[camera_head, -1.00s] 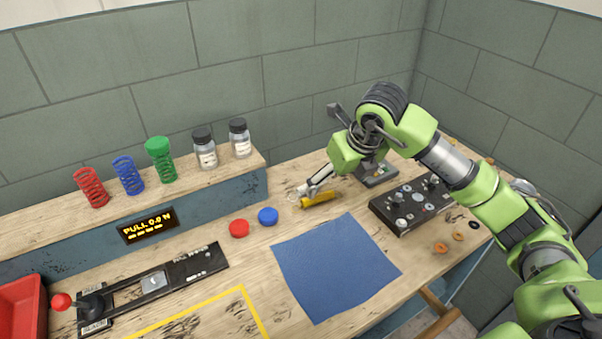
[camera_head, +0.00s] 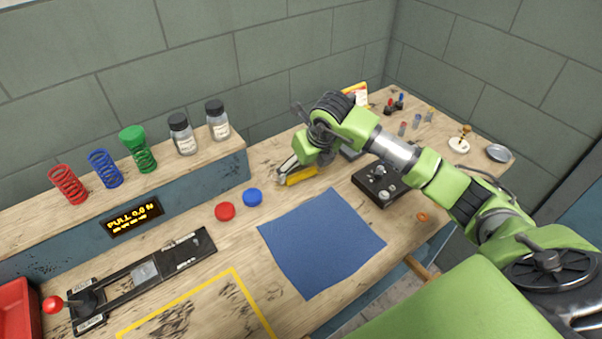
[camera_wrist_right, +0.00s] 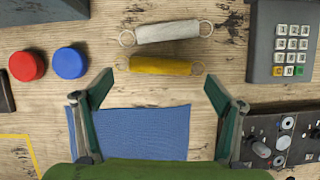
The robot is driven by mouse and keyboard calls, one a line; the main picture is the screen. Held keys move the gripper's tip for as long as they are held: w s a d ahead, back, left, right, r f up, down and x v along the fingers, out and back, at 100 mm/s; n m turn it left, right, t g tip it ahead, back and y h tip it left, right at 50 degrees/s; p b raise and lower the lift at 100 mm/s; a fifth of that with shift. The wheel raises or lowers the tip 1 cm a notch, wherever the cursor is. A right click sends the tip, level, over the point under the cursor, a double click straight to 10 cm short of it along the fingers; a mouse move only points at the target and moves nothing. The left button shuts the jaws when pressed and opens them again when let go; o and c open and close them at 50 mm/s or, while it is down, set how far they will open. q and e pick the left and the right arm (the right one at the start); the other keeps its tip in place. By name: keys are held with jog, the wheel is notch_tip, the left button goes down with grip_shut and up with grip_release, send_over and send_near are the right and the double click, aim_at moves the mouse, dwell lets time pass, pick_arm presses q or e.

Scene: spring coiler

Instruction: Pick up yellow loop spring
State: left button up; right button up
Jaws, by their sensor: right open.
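The yellow loop spring (camera_wrist_right: 160,66) lies on the wooden bench in the right wrist view, roughly level, with a loop at each end. In the head view it (camera_head: 299,177) shows as a short yellow bar at the right gripper. My right gripper (camera_wrist_right: 158,88) is open and empty. Its two fingers are spread to either side in the wrist view, and the spring appears just ahead of the gap between them. A whitish loop spring (camera_wrist_right: 168,31) lies beside the yellow one, apart from it. My left gripper is in neither current view.
A blue mat (camera_head: 318,243) lies in front of the springs. Red (camera_head: 225,211) and blue (camera_head: 252,197) caps lie to the left. A keypad device (camera_wrist_right: 288,45) and a control panel (camera_head: 381,183) stand to the right. A shelf holds upright springs and jars.

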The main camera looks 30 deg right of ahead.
aim_at(301, 173)
jog(key=shift+p+x, duration=0.4)
jog(key=shift+x, duration=1.45)
jog(key=shift+w+r, duration=0.1)
jog(key=c, duration=1.2)
